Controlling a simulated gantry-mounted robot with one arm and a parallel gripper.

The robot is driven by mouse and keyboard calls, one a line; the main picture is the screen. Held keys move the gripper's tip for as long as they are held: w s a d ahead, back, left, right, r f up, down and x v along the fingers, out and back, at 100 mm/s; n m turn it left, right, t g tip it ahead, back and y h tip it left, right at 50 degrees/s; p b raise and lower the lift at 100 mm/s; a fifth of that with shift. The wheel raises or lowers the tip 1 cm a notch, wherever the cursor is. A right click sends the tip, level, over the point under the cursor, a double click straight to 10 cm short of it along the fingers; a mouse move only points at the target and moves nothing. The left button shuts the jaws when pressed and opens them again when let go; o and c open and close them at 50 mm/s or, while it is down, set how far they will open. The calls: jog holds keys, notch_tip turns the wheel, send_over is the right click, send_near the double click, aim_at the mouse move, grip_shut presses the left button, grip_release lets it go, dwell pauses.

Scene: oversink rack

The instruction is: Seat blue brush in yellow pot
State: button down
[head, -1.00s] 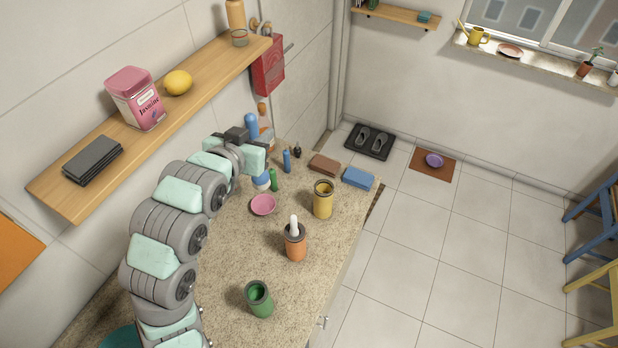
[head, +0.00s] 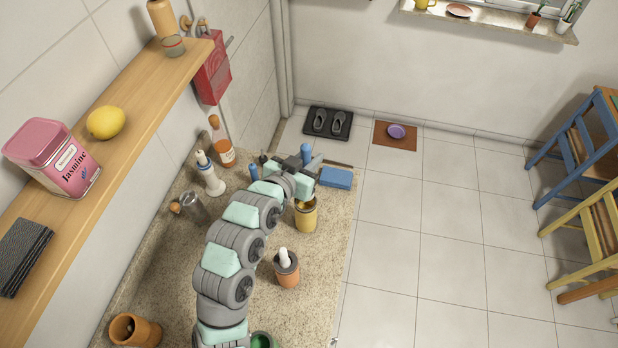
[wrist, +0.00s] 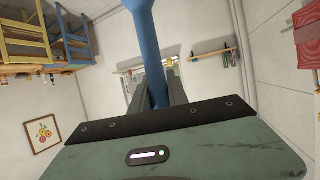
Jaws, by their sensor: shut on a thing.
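The blue brush (head: 306,152) shows in the head view as a blue upper part sticking up beside my gripper (head: 313,164). My gripper is shut on it. In the wrist view the blue brush (wrist: 150,45) stands between my fingers (wrist: 158,88). The yellow pot (head: 306,217) stands upright on the counter, just in front of and below my gripper. My wrist covers the back of its rim. The lower end of the brush is hidden, so I cannot tell whether it is over the pot's opening or behind it.
An orange pot (head: 287,272) with a white-topped thing in it stands nearer on the counter (head: 326,262). A blue block (head: 336,177) lies right of my gripper, close to the counter edge. A small blue bottle (head: 254,173) and a white bottle (head: 210,178) stand to the left.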

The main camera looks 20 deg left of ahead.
notch_tip(320, 180, down, 9)
jog(key=shift+f+p, duration=0.15)
jog(key=shift+p, duration=0.2)
jog(key=c, duration=1.3)
grip_release()
jog(key=shift+a, duration=0.1)
jog(key=b+v, duration=0.1)
jog(key=v, duration=1.1)
jog(key=shift+b, duration=0.3)
